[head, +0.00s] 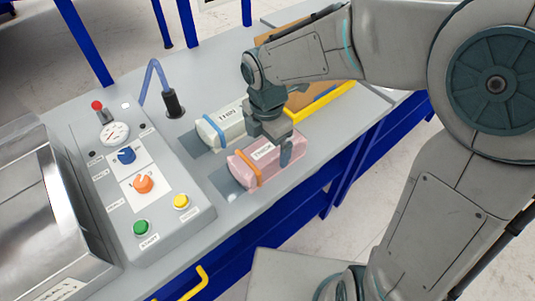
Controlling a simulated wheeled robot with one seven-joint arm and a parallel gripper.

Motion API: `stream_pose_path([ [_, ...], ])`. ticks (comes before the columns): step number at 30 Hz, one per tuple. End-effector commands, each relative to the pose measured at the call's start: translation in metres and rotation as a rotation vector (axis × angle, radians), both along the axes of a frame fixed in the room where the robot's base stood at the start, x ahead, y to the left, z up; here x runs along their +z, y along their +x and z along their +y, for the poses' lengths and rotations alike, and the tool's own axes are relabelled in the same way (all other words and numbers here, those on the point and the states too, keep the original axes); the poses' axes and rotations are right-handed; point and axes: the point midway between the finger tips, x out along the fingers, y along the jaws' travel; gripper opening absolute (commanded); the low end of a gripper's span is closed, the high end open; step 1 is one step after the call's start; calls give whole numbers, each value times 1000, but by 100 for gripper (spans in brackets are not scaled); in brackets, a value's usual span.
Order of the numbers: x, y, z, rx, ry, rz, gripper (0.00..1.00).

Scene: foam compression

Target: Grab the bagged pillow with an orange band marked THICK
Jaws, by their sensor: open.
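The bagged pillow with an orange band (241,168) is pink and lies on the grey table near its front edge. Its white label reads THICK. My gripper (272,145) is open and points down at the right part of this pillow. One finger shows in front of the pillow's near side; the other finger is mostly hidden. I cannot tell whether the fingers touch the bag. A second bagged pillow (222,124), whitish with a blue band and a label that appears to read THIN, lies just behind, partly hidden by my gripper.
A control panel (134,228) with several coloured buttons and knobs stands to the left. A steel machine (38,220) is at the far left. A blue tube rises from a black fitting (173,103) behind. A yellow-edged tray (322,104) lies behind my gripper.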

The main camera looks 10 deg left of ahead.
Motion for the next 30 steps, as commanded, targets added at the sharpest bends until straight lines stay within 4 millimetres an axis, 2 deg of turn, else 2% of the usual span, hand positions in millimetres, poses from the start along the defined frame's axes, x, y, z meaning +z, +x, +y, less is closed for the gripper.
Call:
stream_pose_path([
  [12,-50,3,-3,1,-2,1,100],
  [20,-53,3,-3,-1,-1,1,100],
  [21,-53,3,-3,-1,-1,1,97],
  [25,-53,3,-3,-1,-1,1,61],
  [26,-53,3,-3,-1,-1,1,58],
  [30,-53,3,-3,-1,0,0,58],
])
